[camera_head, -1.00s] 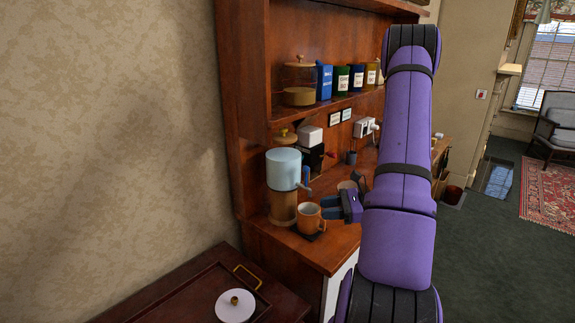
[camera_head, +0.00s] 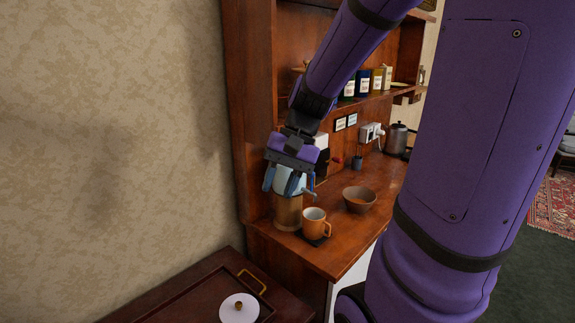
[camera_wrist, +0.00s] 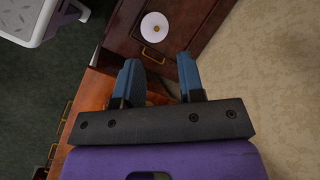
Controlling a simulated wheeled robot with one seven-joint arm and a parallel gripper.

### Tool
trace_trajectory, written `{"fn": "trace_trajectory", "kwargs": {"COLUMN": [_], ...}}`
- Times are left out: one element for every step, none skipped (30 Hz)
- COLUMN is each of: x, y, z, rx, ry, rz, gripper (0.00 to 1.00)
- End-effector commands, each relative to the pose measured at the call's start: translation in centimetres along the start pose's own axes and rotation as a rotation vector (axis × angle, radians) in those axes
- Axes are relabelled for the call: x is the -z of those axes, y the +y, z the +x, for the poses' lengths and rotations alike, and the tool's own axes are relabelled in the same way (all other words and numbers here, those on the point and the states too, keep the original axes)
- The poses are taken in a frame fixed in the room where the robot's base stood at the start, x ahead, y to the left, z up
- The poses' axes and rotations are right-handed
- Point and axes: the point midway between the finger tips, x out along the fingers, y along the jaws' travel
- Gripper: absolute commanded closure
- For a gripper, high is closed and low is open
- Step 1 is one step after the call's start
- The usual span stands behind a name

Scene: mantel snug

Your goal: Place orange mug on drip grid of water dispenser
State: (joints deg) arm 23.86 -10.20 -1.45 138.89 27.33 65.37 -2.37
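The orange mug (camera_head: 314,223) stands upright on the dark square drip grid (camera_head: 321,242), in front of the water dispenser (camera_head: 288,212). The dispenser has a pale blue tank on a wooden base. The mug's handle points right. My gripper (camera_head: 281,184) is up at the tank, above and left of the mug, and hides much of the tank. Its blue fingers are apart with nothing visible held between them. They also show spread in the wrist view (camera_wrist: 159,80). I cannot tell whether the fingers touch the tank.
A brown bowl (camera_head: 359,199) sits on the wooden counter (camera_head: 338,256), right of the mug. Canisters (camera_head: 363,83) line the shelf above. A kettle (camera_head: 396,138) stands farther back. A low cabinet with a tray (camera_head: 190,300) and white lidded dish (camera_head: 239,308) is in front.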

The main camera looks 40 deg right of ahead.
Motion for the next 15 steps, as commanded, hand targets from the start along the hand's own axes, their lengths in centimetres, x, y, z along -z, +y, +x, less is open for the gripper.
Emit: {"fn": "trace_trajectory", "kwargs": {"x": [-1.2, -1.9, -2.7, -3.3, -3.9, -4.6, -5.2, -5.8, -6.5, -7.0, -7.5, -8.2, -8.7, -9.1, -9.6], "y": [-0.6, -0.7, -0.9, -1.1, -1.2, -1.4, -1.5, -1.6, -1.7, -1.8, -1.9, -1.9, -1.9, -1.9, -2.0], "z": [-0.4, -0.6, -0.8, -1.1, -1.3, -1.6, -1.8, -2.0, -2.3, -2.6, -2.8, -3.2, -3.4, -3.6, -3.9], "rx": [-0.034, -0.055, -0.082, -0.101, -0.119, -0.142, -0.16, -0.176, -0.196, -0.21, -0.223, -0.239, -0.25, -0.259, -0.27], "ry": [0.041, 0.064, 0.095, 0.121, 0.145, 0.18, 0.206, 0.231, 0.269, 0.296, 0.324, 0.361, 0.386, 0.411, 0.444], "rz": [-0.066, -0.101, -0.148, -0.184, -0.219, -0.267, -0.303, -0.339, -0.386, -0.422, -0.457, -0.502, -0.533, -0.564, -0.6], "gripper": [0.64, 0.64, 0.64, 0.64, 0.64, 0.64, 0.64, 0.64, 0.64, 0.64, 0.64, 0.64, 0.64, 0.64, 0.64]}}
